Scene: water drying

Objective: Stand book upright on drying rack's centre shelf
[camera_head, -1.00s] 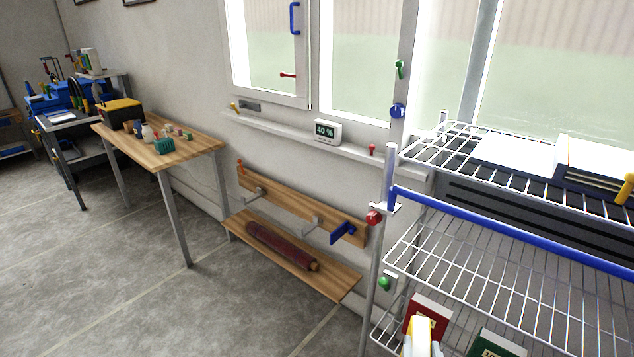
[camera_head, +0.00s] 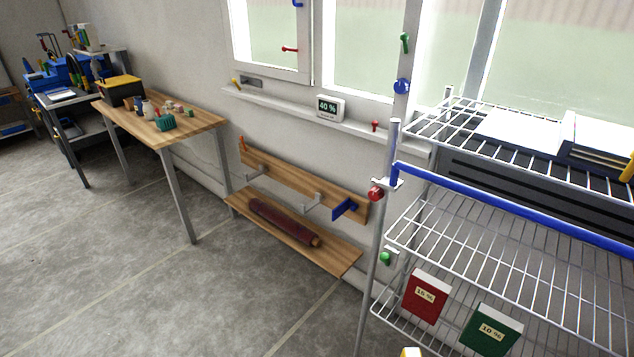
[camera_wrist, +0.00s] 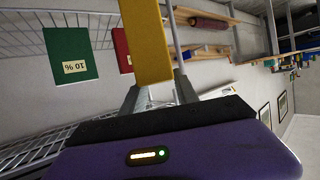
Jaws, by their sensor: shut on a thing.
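My gripper (camera_wrist: 155,84) is shut on a yellow book (camera_wrist: 145,38) in the wrist view; the book's far end runs out of the picture. The white wire drying rack (camera_head: 394,150) stands at the right. Its middle visible shelf (camera_head: 450,240) is bare, with a blue bar above its front. A red book (camera_head: 425,297) and a green book (camera_head: 490,330) stand upright below it. I cannot tell which level is the centre shelf.
The rack's top shelf (camera_head: 440,140) holds white and dark flat books (camera_head: 518,132). A red knob (camera_head: 376,194) and a green knob (camera_head: 386,258) sit by the left post. A wooden wall bench (camera_head: 335,257) with a dark red roll stands left of the rack. Open floor lies left.

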